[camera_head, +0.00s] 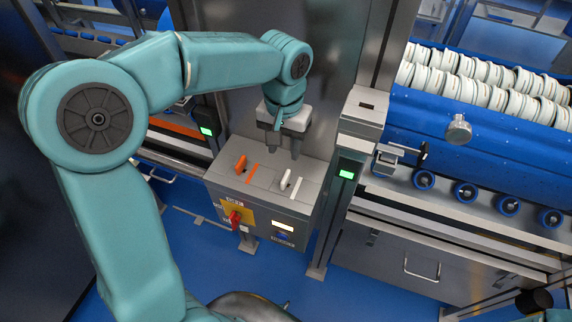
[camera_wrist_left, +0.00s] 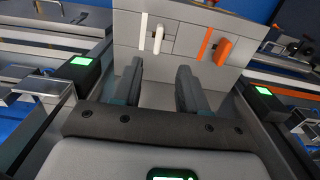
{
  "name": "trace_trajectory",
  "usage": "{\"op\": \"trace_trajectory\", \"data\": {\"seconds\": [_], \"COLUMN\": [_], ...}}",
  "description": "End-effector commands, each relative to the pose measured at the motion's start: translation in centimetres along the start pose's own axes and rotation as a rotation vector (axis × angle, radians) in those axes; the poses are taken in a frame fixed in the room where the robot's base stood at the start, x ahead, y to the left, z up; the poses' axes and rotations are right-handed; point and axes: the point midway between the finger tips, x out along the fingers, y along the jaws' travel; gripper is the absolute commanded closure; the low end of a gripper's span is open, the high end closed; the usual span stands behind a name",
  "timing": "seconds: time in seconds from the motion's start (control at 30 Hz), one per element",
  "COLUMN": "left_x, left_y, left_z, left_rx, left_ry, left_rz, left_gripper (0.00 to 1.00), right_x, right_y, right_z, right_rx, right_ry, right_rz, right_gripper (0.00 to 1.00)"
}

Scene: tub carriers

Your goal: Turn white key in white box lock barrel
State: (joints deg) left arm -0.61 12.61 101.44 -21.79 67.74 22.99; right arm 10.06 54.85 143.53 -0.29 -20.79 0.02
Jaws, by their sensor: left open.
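A grey box (camera_head: 222,178) on a post carries two keys on its sloped top. The white key (camera_head: 285,180) is on the right in the head view, beside a white line mark; the lock barrel under it is too small to make out. The white key also shows in the left wrist view (camera_wrist_left: 158,40), upper left, upright beside the white line. An orange key (camera_head: 240,165) sits to its left beside an orange line. My left gripper (camera_head: 283,146) is open and empty, above and behind the box top, apart from the white key. My right gripper is not in view.
A red knob (camera_head: 235,217) on a yellow plate is on the box front. A metal post with a green-lit unit (camera_head: 347,172) stands close to the right. Another green-lit unit (camera_head: 206,131) is on the left. A tall metal panel (camera_head: 335,60) rises behind.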

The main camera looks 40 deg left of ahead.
Motion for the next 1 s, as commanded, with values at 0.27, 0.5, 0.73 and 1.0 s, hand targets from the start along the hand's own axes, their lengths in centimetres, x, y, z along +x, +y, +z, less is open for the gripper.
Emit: {"op": "trace_trajectory", "data": {"seconds": [0.27, 0.5, 0.73, 1.0], "left_x": [6.2, 10.0, 11.2, 11.2], "left_y": [0.0, 0.1, 0.0, 0.1], "left_z": [0.1, -0.2, -0.4, -0.4], "left_rx": [0.002, 0.004, 0.003, 0.003], "left_ry": [-0.006, -0.002, 0.0, 0.0], "left_rz": [0.0, 0.0, 0.001, 0.001], "left_gripper": [0.57, 0.57, 0.57, 0.74], "right_x": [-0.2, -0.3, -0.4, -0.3], "right_y": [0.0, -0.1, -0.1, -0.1], "right_z": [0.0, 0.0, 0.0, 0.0], "right_rx": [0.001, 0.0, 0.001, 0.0], "right_ry": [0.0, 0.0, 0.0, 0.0], "right_rz": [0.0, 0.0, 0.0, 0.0], "right_gripper": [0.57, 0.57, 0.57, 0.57]}}
